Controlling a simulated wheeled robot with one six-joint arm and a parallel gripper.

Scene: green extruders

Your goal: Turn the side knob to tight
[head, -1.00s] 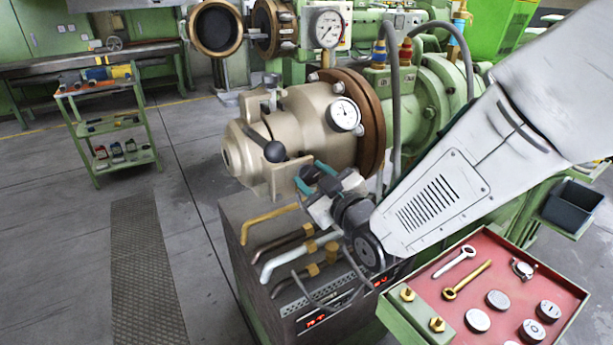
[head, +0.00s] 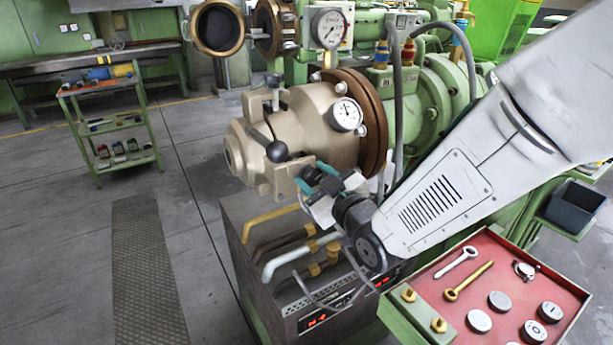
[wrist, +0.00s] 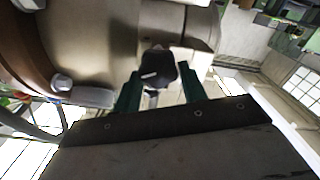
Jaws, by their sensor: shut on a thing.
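The side knob (wrist: 157,68) is dark, with a short white mark on its face. It sits on the side of the beige extruder head (head: 302,118). My gripper (wrist: 160,88) has teal fingers, one on each side of the knob, and is shut on it. In the head view my gripper (head: 316,178) reaches the near side of the beige head from the right. There the knob is small and partly hidden by the fingers, and its mark cannot be read.
Bent pipes (head: 285,264) rise from a dark cabinet below. A red tray (head: 462,312) with tools and round discs is at the lower right. Grey hoses hang behind my arm. The floor at left is open.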

